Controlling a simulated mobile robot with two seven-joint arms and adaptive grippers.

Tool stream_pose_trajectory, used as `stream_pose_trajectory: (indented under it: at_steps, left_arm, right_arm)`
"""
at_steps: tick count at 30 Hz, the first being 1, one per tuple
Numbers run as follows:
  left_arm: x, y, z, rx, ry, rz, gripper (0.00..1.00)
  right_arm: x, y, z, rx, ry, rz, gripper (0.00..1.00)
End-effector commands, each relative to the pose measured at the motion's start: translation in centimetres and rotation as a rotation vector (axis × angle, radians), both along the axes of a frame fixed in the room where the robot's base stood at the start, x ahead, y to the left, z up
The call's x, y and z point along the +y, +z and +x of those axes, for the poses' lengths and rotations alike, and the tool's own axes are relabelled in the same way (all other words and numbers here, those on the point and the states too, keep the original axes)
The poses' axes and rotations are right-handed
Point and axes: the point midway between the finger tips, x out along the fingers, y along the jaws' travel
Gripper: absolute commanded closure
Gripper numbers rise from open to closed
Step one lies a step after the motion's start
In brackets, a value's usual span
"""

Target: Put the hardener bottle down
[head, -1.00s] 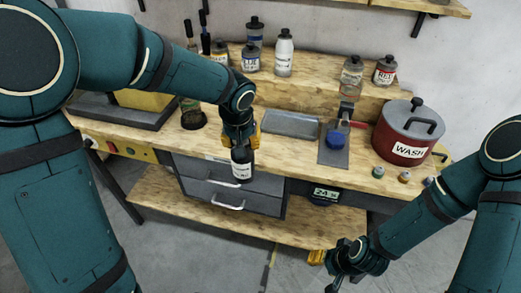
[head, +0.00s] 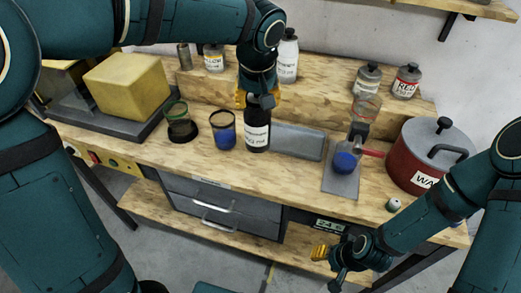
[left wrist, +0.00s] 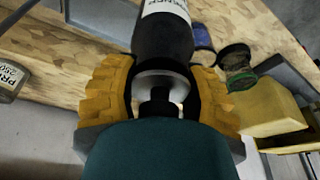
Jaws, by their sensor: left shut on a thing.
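The hardener bottle (head: 257,134) is dark with a white label and stands upright over the front part of the wooden bench top (head: 178,155). My left gripper (head: 255,100) is shut on its neck from above. In the left wrist view the bottle (left wrist: 163,35) lies between the two yellow fingers (left wrist: 158,95), with part of its label showing. I cannot tell whether its base touches the bench. My right gripper (head: 327,268) is empty, low in front of the bench at the right; its finger opening is unclear.
A cup with blue contents (head: 224,131) is close left of the bottle, with a greenish cup (head: 180,124) farther left. A grey tray (head: 297,141) is right of the bottle. A grey plate (head: 341,183) with a blue piece and a red pot (head: 405,163) stand farther right.

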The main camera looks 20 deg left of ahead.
Motion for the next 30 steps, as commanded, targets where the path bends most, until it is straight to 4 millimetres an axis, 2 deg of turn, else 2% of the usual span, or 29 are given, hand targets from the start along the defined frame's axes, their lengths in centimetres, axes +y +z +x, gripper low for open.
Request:
stream_pose_trajectory:
  at_steps: [4, 11, 19, 23, 30]
  left_arm:
    - [0.0, -2.7, 0.0, 0.003, -0.001, 0.002, 0.98]
    - [0.0, -4.7, 0.0, 0.0, -0.001, 0.001, 0.98]
    - [0.0, -8.6, 0.0, 0.002, -0.001, 0.002, 0.98]
    - [0.0, -9.3, 0.0, -0.001, -0.001, 0.001, 0.98]
    - [0.0, -9.3, 0.0, -0.001, -0.001, 0.001, 0.98]
  right_arm:
    - [0.0, -0.8, -0.2, 0.004, 0.003, 0.0, 0.53]
    - [0.0, -1.2, 0.0, 0.001, 0.001, 0.0, 0.53]
    - [0.0, -2.2, 0.2, -0.004, 0.0, -0.001, 0.53]
    - [0.0, -2.3, 0.2, -0.005, 0.0, -0.001, 0.53]
    - [0.0, -2.2, 0.2, -0.005, 0.0, -0.001, 0.53]
